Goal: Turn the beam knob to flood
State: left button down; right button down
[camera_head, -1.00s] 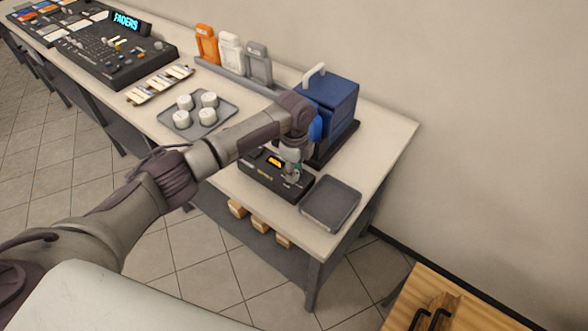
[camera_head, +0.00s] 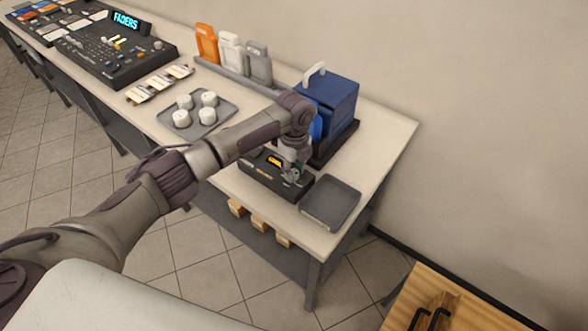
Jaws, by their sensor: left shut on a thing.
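A black control box (camera_head: 262,177) with a small lit amber display (camera_head: 275,161) sits near the front edge of the bench, under my left arm. My left gripper (camera_head: 292,175) points down at the right part of this box and is shut on a small knob there. The knob is mostly hidden by the fingers, so its pointer and setting cannot be read. My right gripper is out of the picture.
A dark grey tray (camera_head: 331,203) lies right of the box. A blue case (camera_head: 335,100) stands behind it. A tray (camera_head: 222,121) with several white cups, orange, white and grey holders, and a mixing console (camera_head: 115,52) are to the left.

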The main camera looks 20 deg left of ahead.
aim_at(295, 171)
pick_arm(q)
jog(key=shift+r, duration=0.1)
jog(key=c, duration=0.8)
grip_release()
jog(key=shift+c, duration=0.2)
notch_tip(295, 171, up, 12)
jog(key=shift+w+d, duration=0.1)
